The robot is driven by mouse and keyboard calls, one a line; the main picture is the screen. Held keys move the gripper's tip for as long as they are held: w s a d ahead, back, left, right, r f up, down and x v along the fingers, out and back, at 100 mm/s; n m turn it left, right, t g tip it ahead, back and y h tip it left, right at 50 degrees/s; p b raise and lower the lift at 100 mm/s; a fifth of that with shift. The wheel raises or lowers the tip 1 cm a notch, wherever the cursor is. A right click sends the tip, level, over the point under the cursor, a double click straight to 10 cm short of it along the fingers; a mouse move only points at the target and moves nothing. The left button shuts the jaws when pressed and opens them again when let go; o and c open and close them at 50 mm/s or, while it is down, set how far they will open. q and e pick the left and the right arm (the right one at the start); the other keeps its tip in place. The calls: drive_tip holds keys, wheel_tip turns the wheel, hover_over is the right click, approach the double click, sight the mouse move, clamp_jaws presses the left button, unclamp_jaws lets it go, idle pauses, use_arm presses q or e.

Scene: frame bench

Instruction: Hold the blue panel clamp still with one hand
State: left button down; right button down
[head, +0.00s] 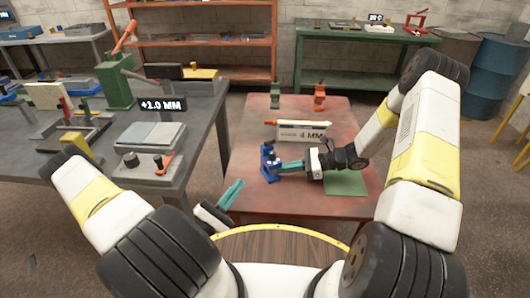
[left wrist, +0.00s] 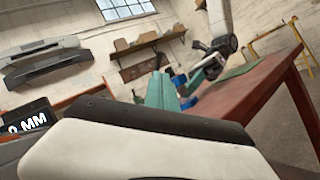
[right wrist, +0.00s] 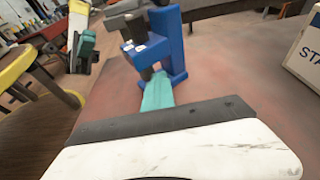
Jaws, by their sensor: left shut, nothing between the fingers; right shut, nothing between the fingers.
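The blue panel clamp (head: 270,163) stands upright on the red table (head: 250,202), left of its middle. It fills the upper middle of the right wrist view (right wrist: 172,45) and shows small in the left wrist view (left wrist: 181,84). My right gripper (head: 284,167) is shut, its teal fingers pointing left at the clamp's lower side. In the right wrist view the fingertips (right wrist: 158,82) are at the clamp's base; whether they touch cannot be told. My left gripper (head: 237,184) is shut and empty, low at the table's front left edge, apart from the clamp.
A grey bench (head: 190,185) with tools is at left.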

sight(271, 144)
drive_tip(key=shift+d+f, duration=0.15)
drive_tip(key=shift+f, duration=0.05)
use_arm(q)
drive_tip(key=x, duration=1.4)
drive_tip(key=shift+s+r, duration=0.1)
drive_tip(key=shift+w+r, duration=0.2)
drive_tip(key=shift+r, duration=0.35)
idle(0.3)
drive_tip(key=shift+w+a+r, duration=0.3)
drive_tip(key=shift+w+r, duration=0.2)
drive_tip(key=shift+r, duration=0.05)
drive_tip(key=shift+w+a+r, duration=0.3)
drive_tip(key=shift+w+r, duration=0.15)
drive_tip(key=shift+r, duration=0.1)
drive_tip(key=shift+s, duration=0.1)
drive_tip(key=s+a, duration=0.6)
drive_tip(key=s, duration=0.6)
drive_tip(key=shift+s+a+f, duration=0.15)
drive_tip(key=shift+s+f, duration=0.05)
